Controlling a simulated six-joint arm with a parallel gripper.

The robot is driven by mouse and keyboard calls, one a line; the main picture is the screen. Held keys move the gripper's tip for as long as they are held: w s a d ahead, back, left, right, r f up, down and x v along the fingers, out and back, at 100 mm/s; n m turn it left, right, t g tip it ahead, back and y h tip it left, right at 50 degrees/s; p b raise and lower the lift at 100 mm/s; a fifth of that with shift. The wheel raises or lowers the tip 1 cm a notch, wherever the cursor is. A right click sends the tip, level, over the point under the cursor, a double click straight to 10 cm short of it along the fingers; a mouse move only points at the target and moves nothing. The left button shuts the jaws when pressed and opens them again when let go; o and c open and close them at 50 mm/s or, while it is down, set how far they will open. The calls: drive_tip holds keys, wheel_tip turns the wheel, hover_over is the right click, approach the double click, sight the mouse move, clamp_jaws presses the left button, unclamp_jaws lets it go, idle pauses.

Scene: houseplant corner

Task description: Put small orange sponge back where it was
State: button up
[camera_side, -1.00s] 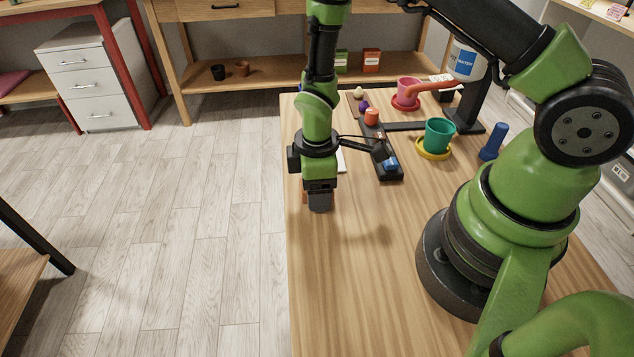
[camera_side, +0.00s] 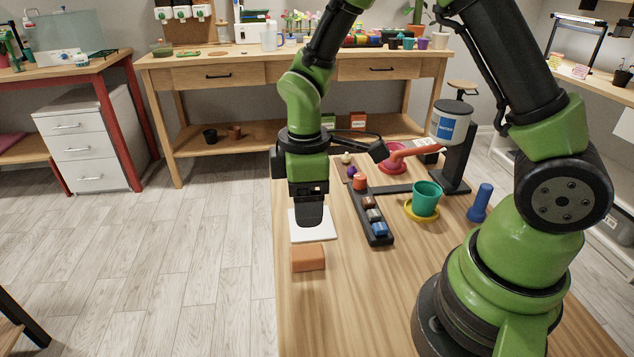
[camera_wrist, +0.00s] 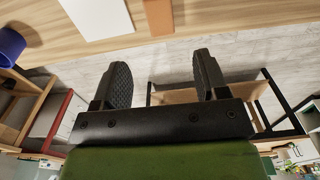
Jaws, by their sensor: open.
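The small orange sponge (camera_side: 308,258) lies flat on the wooden table near its left edge, just in front of a white square pad (camera_side: 326,229). No jaw touches it. My gripper (camera_side: 309,222) points down in front of the pad in the side view, behind the sponge, with nothing seen in it. The wrist view shows its two dark fingers (camera_wrist: 163,82) wide apart and empty. The pad (camera_wrist: 97,14) is at the top of that view, with a brown block (camera_wrist: 158,16), probably the sponge, beside it.
A black rack (camera_side: 385,240) with several small coloured blocks stands right of the pad. The near table is clear.

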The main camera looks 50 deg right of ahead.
drive_tip(key=s+r+m+t+y, duration=0.1)
drive_tip(key=s+r+m+t, duration=0.2)
drive_tip(key=s+r+m, duration=0.3)
drive_tip(key=s+r+m+t+y, duration=0.1)
drive_tip(key=s+r+m+t, duration=0.3)
drive_tip(key=r, duration=0.9)
drive_tip(key=s+m, duration=0.3)
drive_tip(key=shift+s+d, duration=0.2)
drive_tip(key=shift+s, duration=0.1)
